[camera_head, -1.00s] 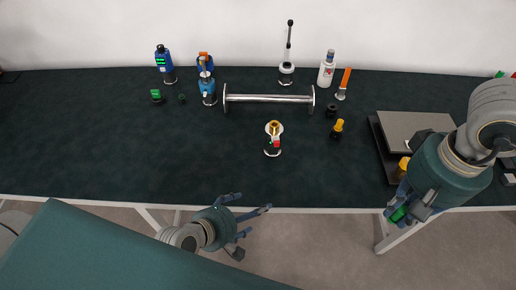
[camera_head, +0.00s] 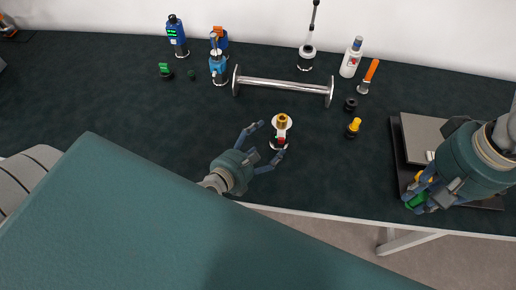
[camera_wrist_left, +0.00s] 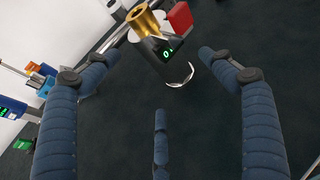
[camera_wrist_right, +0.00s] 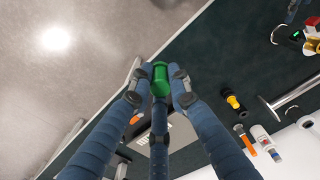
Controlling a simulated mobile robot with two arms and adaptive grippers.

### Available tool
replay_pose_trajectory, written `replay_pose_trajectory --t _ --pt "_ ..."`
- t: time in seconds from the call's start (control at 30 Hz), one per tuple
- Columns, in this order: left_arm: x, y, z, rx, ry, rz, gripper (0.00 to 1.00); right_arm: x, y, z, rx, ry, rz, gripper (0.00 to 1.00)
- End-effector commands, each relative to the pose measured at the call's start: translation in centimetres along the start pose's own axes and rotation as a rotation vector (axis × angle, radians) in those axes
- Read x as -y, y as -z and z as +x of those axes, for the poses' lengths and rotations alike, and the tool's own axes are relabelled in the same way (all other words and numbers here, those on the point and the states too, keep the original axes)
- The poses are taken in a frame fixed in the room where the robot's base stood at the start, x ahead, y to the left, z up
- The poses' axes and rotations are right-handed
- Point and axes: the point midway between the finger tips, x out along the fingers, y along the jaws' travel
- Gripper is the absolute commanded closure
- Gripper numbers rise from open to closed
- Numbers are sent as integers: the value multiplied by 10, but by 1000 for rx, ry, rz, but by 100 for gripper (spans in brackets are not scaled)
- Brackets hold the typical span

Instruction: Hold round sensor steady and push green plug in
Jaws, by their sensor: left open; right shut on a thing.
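In the left wrist view the round sensor (camera_wrist_left: 160,45) shows a small green-lit display. My right gripper (camera_head: 418,192) is shut on the green plug (camera_wrist_right: 160,79) near the table's front right. In the head view the green plug (camera_head: 416,201) is partly hidden by fingers.
A metal pipe with flanged ends (camera_head: 285,86) lies behind the sensor. A yellow-topped plug (camera_head: 353,128) and a black cap (camera_head: 350,104) stand to its right. A grey plate (camera_head: 424,138) on a dark base is beside my right gripper. Blue instruments (camera_head: 177,36) stand at the back left.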

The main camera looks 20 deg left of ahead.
Motion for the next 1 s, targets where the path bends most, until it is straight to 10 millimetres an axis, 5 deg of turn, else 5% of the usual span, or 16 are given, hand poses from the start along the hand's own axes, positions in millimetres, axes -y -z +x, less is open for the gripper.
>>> replay_pose_trajectory --t 0.2,0.4,0.83,1.0 --pt "0 3 45 3 0 0 18 0 0 24 0 0 1 96" --pt "0 2 69 0 1 1 18 0 0 36 0 0 0 96" --pt "0 0 76 -1 1 2 18 0 0 38 0 0 0 96" --pt "0 0 76 -1 1 2 52 0 0 38 0 0 0 96"
